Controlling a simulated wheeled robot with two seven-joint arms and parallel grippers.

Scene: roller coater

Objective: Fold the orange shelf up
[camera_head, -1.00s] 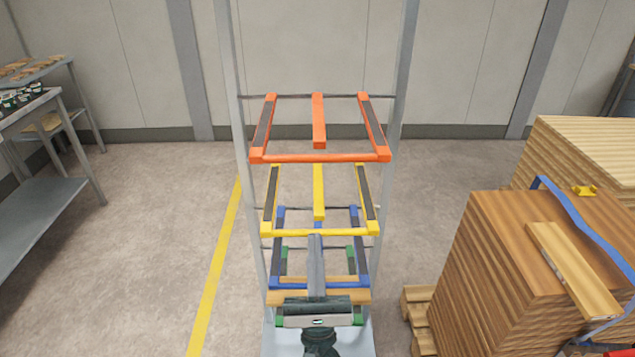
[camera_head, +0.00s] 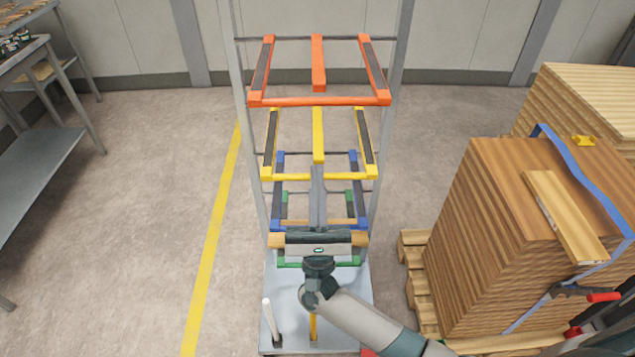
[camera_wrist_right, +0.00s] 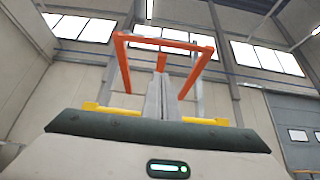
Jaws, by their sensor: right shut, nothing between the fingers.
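The orange shelf (camera_head: 320,101) is the top shelf of a tall grey rack and sticks out flat toward me. In the right wrist view the orange shelf (camera_wrist_right: 165,41) is seen from below, above my fingers. My right gripper (camera_head: 317,172) is shut and empty, pointing up and away in front of the lower shelves, below the orange one and apart from it. Its closed fingers also show in the right wrist view (camera_wrist_right: 163,98). My left gripper is not in view.
Below it the yellow shelf (camera_head: 319,176), blue shelf (camera_head: 277,226) and green shelf (camera_head: 290,262) are also out flat, partly hidden by my right gripper. A pallet of stacked boards (camera_head: 480,240) stands at right. A metal table (camera_head: 30,180) stands at left. Floor left of the rack is clear.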

